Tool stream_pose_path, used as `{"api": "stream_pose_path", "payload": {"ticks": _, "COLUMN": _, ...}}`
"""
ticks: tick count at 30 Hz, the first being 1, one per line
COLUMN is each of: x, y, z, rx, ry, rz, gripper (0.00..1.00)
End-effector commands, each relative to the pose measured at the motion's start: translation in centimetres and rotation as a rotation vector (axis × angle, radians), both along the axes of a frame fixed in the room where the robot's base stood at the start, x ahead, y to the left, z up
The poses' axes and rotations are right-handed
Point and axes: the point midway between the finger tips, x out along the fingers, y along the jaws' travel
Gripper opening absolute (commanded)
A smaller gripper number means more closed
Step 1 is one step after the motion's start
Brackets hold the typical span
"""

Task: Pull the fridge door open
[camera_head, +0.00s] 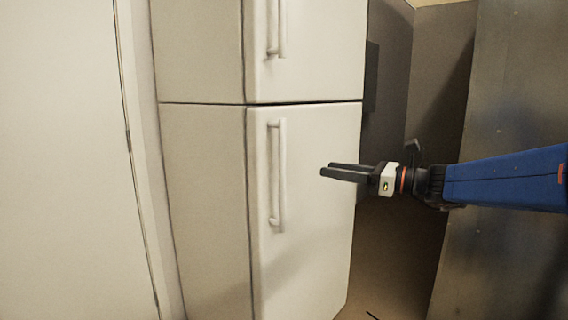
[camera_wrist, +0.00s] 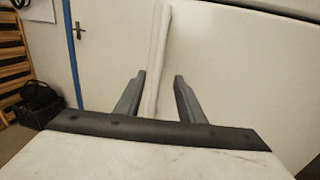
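The white fridge has an upper door (camera_head: 310,50) and a lower door (camera_head: 318,235), both looking shut. The upper door has a vertical bar handle (camera_head: 281,28). The lower door's handle (camera_head: 277,175) is a similar long vertical bar near its left edge. My gripper (camera_head: 323,170) is open and empty in front of the lower door, to the right of the handle and apart from it in the head view. In the wrist view, a pale bar handle (camera_wrist: 159,55) lines up between the two open fingers (camera_wrist: 160,75), slightly tilted.
A pale wall or door panel (camera_head: 60,160) stands left of the fridge. A grey panel (camera_head: 500,90) is at the right, behind my blue arm. The wrist view shows a wooden rack (camera_wrist: 15,75), a dark basket (camera_wrist: 38,100) and a blue-framed door (camera_wrist: 110,45) at the left.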

Motion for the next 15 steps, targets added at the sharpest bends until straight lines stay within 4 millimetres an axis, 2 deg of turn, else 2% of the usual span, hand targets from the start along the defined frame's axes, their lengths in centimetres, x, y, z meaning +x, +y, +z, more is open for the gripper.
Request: {"api": "stream_pose_path", "payload": {"ticks": 15, "x": 3.4, "y": 7.1, "z": -0.1, "rx": -0.002, "ry": 0.0, "rz": 0.005, "gripper": 0.36}}
